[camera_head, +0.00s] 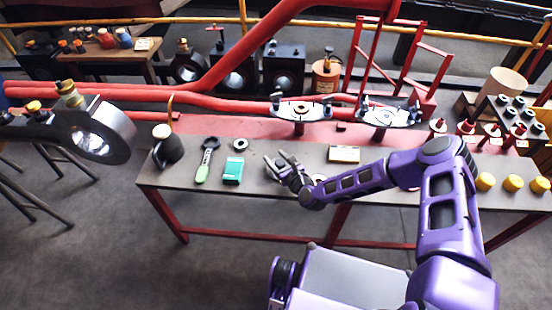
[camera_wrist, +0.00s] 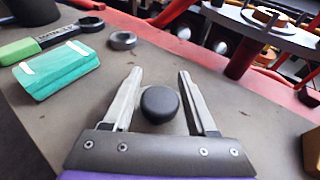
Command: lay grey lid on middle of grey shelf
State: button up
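A dark grey round piece (camera_wrist: 160,104), which looks like the lid or its knob, sits between my fingers in the wrist view. My gripper (camera_head: 285,169) is low over the grey bench top (camera_head: 262,185), left of its middle; it also shows in the wrist view (camera_wrist: 155,100). Its fingers are apart, one on each side of the dark piece, with visible gaps. I cannot tell whether the grey bench top is the grey shelf. In the head view the dark piece is not clear among my fingers.
A teal box (camera_head: 232,172), a green-handled wrench (camera_head: 205,165) and a grey ring (camera_head: 239,144) lie left of my gripper. A small framed plate (camera_head: 344,154) lies to the right. Red posts carry metal flanges (camera_head: 302,109) behind. Yellow caps (camera_head: 512,184) stand at the right.

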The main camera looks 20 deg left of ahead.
jog(key=shift+o, duration=0.9)
jog(key=shift+r, duration=0.15)
jog(key=p+v, duration=0.1)
jog(key=v, duration=1.1)
